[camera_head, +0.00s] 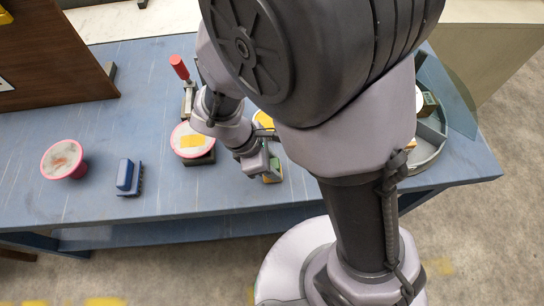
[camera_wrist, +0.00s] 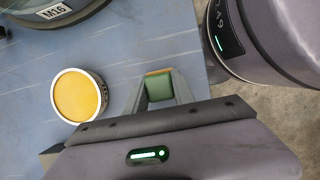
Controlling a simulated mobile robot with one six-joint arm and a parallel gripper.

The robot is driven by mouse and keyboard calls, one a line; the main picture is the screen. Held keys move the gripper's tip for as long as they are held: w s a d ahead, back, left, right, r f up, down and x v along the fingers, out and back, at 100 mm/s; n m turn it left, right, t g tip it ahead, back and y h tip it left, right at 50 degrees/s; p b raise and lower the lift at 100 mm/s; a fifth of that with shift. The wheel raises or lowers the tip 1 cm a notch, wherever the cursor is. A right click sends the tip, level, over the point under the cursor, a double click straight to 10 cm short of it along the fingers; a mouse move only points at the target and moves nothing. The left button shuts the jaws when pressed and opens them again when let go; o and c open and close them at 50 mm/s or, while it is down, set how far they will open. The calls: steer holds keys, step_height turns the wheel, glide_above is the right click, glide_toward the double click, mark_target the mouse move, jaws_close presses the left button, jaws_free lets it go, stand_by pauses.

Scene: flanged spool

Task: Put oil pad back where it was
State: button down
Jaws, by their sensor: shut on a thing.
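My gripper (camera_wrist: 160,80) is shut on a small green block (camera_wrist: 159,89) with an orange-tan edge, gripped between its two fingers. This looks like the oil pad, though no label shows. In the head view my gripper (camera_head: 268,165) is low near the table's front edge, with the green and yellowish block (camera_head: 273,176) at its tip. Whether the block touches the table is unclear. A round tin with a yellow top (camera_wrist: 79,96) stands apart, left of the gripper in the wrist view; in the head view my arm partly hides the tin (camera_head: 263,120).
The blue table (camera_head: 120,200) holds a pink-rimmed spool (camera_head: 63,160), a blue block (camera_head: 126,176), another pink-rimmed piece (camera_head: 190,140) on a dark stand, and a red-handled tool (camera_head: 180,68). A round grey tray (camera_head: 430,148) at right is partly hidden by my arm.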

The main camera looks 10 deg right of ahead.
steer(key=shift+f, duration=0.15)
steer(key=c, duration=1.1)
jaws_free()
steer(key=shift+o, duration=0.2)
steer(key=p+v, duration=0.6)
steer(key=v, duration=0.6)
steer(key=s+d+r+m+t+y, duration=0.2)
steer(key=d+r+m, duration=0.3)
steer(key=r+m, duration=0.3)
steer(key=s+d+r+m+t+y, duration=0.3)
steer(key=r+m, duration=0.6)
steer(key=m, duration=0.5)
steer(key=shift+s+d+t+y, duration=0.3)
steer(key=shift+d+t+y, duration=0.2)
steer(key=shift+d+y, duration=0.35)
step_height(320, 180, down, 3)
steer(key=b, duration=0.2)
steer(key=shift+r+b, duration=0.15)
steer(key=shift+b, duration=0.15)
